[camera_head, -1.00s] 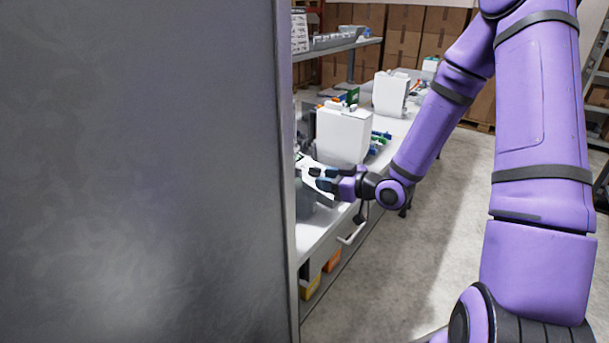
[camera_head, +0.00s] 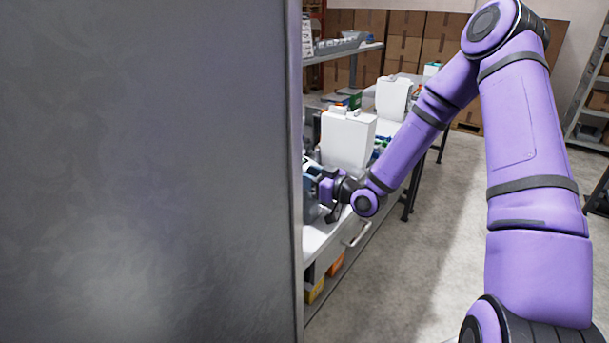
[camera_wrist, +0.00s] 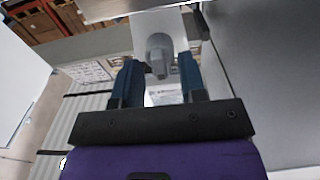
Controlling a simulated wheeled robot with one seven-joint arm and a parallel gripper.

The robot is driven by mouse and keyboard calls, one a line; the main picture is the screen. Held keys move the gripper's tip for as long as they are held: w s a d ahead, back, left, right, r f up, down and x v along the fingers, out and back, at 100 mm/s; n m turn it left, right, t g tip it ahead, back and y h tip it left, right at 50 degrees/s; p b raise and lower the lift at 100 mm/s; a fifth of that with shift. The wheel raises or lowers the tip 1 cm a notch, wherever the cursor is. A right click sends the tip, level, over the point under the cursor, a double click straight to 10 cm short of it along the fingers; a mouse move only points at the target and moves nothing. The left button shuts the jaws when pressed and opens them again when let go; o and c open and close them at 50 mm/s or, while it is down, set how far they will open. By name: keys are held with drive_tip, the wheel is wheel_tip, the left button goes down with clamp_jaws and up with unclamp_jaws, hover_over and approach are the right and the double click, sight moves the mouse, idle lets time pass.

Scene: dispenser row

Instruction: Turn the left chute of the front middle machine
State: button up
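In the wrist view a grey knob-like chute part (camera_wrist: 158,50) sticks out of a pale grey machine face (camera_wrist: 176,22). My gripper (camera_wrist: 160,64) is open, its two blue fingers on either side of the lower part of the chute. I cannot tell whether they touch it. In the head view my gripper (camera_head: 312,172) is at the bench beside the dark panel's edge, and the machine in front of it is mostly hidden. A white boxy machine (camera_head: 348,138) stands just behind it, and another white machine (camera_head: 392,98) stands farther back.
A large dark grey panel (camera_head: 150,170) fills the left of the head view and hides part of the bench (camera_head: 318,243). A shelf (camera_head: 345,47) stands above the bench. The floor (camera_head: 430,240) right of the bench is clear. Cardboard boxes (camera_head: 400,40) line the back.

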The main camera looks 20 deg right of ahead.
drive_tip(key=shift+x, duration=0.85)
drive_tip(key=c, duration=0.6)
